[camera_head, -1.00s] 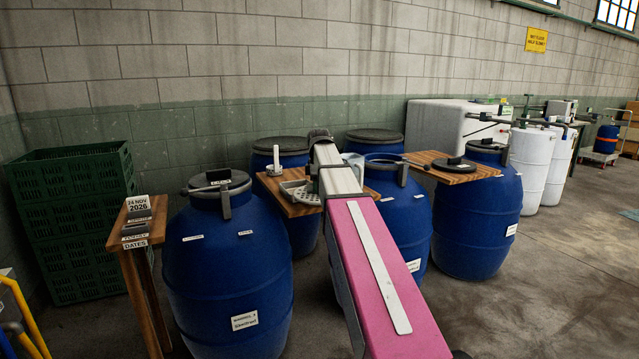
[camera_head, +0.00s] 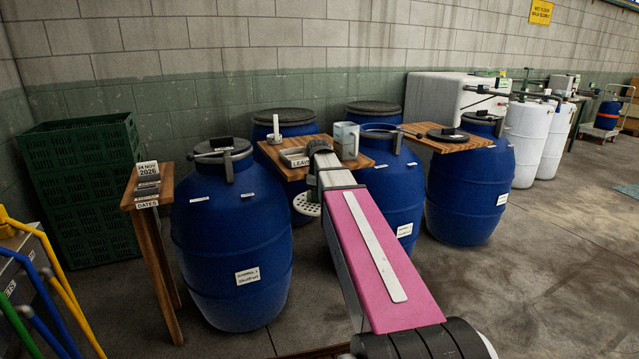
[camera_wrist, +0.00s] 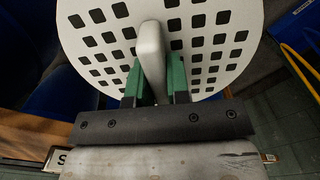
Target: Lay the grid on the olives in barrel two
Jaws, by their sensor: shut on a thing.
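The grid (camera_wrist: 95,35) is a round white plate with square holes and an upright grey handle. My gripper (camera_wrist: 160,85) is shut on that handle in the wrist view. In the head view the grid (camera_head: 307,204) shows in part beside my gripper (camera_head: 312,186), in front of the wooden board and between the left and middle front barrels. The middle front blue barrel (camera_head: 398,205) stands right of my arm; its label is too small to read surely and its inside does not show. The olives are not visible.
A wooden board (camera_head: 285,170) bears a metal tray (camera_head: 295,157), a jug (camera_head: 346,140) and a white upright object. Another board (camera_head: 470,149) holds a dark lid (camera_head: 447,134). The left barrel (camera_head: 232,235) is lidded. A date stand (camera_head: 150,190) and green crates (camera_head: 85,190) stand left.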

